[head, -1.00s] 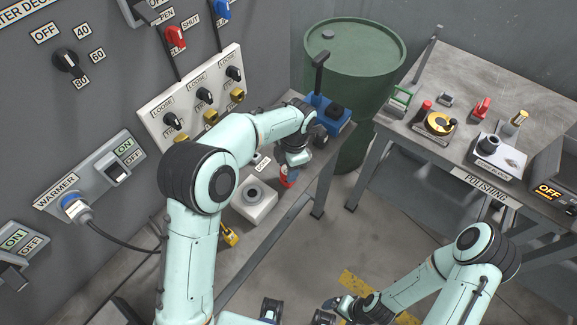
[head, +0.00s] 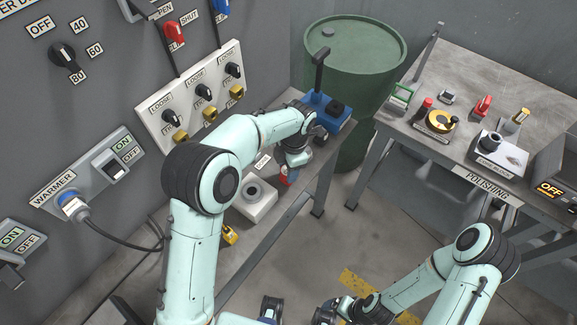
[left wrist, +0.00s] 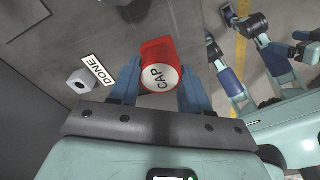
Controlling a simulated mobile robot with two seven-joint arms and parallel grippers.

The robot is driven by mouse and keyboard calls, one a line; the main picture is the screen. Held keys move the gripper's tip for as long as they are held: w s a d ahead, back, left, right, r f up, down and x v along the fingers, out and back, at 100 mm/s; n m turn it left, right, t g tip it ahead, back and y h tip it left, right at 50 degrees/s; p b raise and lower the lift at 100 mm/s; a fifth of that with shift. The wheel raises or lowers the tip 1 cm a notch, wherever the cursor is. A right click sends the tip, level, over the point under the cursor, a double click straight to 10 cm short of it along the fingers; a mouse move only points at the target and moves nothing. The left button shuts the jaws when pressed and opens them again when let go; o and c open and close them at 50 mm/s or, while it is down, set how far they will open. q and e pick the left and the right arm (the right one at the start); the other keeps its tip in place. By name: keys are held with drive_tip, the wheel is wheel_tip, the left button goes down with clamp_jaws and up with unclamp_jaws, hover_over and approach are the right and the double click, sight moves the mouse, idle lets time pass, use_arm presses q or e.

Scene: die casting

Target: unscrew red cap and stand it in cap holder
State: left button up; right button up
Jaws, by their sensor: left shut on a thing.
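The red cap (left wrist: 158,66), with a round white face reading CAP, sits between the blue fingers of my left gripper (left wrist: 158,92) in the left wrist view. The gripper is shut on it. In the head view the cap (head: 289,176) shows as a small red and white spot below my left gripper (head: 296,162), over the narrow bench; whether it touches anything there I cannot tell. A white block with a grey ring (head: 254,192) stands just left of the cap; I cannot tell if it is the cap holder. My right gripper (head: 328,312) is low at the bottom, its fingers unclear.
A blue box with a black handle (head: 335,118) stands at the bench's far end, before a green drum (head: 352,60). A panel with knobs (head: 200,95) rises at the left.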

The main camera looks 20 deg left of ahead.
use_arm(q)
drive_tip(key=shift+f, duration=0.5)
drive_tip(key=o, duration=1.3)
drive_tip(key=r, duration=0.4)
drive_tip(key=d+r, duration=0.1)
drive_tip(key=r, duration=0.4)
drive_tip(key=w+r+p, duration=0.1)
drive_tip(key=r, duration=0.3)
drive_tip(key=shift+d+r, duration=0.15)
